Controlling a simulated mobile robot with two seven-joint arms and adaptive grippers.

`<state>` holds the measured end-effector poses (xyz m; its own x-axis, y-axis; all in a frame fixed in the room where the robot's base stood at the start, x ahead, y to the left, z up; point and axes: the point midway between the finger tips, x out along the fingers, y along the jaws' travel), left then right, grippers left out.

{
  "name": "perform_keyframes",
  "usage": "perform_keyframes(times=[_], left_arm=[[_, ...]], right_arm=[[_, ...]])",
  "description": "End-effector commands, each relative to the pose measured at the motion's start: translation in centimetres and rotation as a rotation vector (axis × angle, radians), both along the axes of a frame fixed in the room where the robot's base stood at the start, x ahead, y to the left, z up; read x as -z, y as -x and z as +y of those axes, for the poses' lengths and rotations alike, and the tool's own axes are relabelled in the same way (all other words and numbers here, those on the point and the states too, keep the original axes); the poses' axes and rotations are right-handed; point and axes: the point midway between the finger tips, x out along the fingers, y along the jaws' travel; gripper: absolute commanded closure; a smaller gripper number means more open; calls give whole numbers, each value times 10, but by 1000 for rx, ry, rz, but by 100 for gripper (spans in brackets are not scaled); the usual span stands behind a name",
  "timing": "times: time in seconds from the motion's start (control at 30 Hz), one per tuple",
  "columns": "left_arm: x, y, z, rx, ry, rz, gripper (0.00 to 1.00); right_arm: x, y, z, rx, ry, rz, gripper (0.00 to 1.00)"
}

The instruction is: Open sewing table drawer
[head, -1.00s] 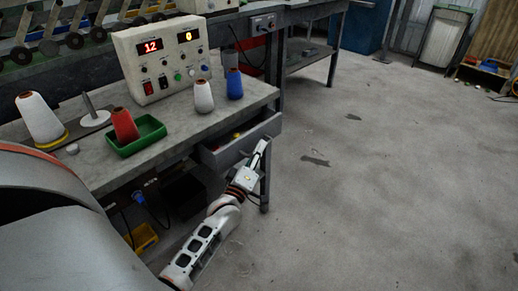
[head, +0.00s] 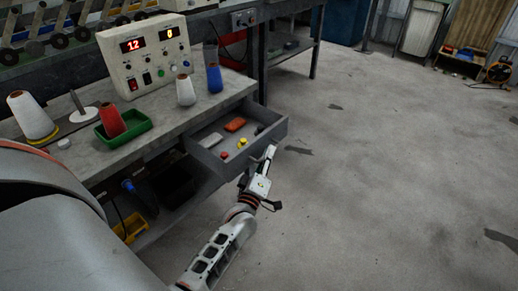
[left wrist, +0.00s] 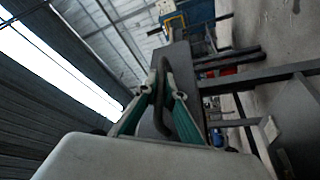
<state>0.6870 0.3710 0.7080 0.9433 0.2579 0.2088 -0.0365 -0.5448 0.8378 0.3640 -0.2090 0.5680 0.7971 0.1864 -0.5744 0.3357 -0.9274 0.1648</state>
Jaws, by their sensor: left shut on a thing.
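The grey sewing table drawer (head: 236,168) stands out from under the tabletop of the table (head: 165,113). My left gripper (head: 268,155) is at the outer face of the drawer front. In the left wrist view its green-sided fingers (left wrist: 165,95) are closed on the dark drawer handle (left wrist: 183,105). The handle is mostly hidden by the gripper in the head view. My right gripper is not in view.
On the tabletop stand a control box (head: 145,58), a large white cone (head: 32,115), a red cone (head: 111,119) in a green tray (head: 142,127), a small white cone (head: 186,91) and a blue cone (head: 214,79). The floor (head: 390,180) to the right is clear.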

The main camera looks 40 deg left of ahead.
Motion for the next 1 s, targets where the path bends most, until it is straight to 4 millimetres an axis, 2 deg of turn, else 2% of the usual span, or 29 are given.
perform_keyframes(times=[0.2,0.63,0.67,0.7,1.0], left_arm=[[1,2,-16,0,0,2,100],[2,2,-19,0,0,3,100],[2,2,-19,0,0,3,84],[2,2,-19,0,0,3,75],[1,2,-18,-1,-1,1,75]], right_arm=[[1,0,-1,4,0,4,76],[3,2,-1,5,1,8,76],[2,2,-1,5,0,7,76],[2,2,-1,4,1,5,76],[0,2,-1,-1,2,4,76]])
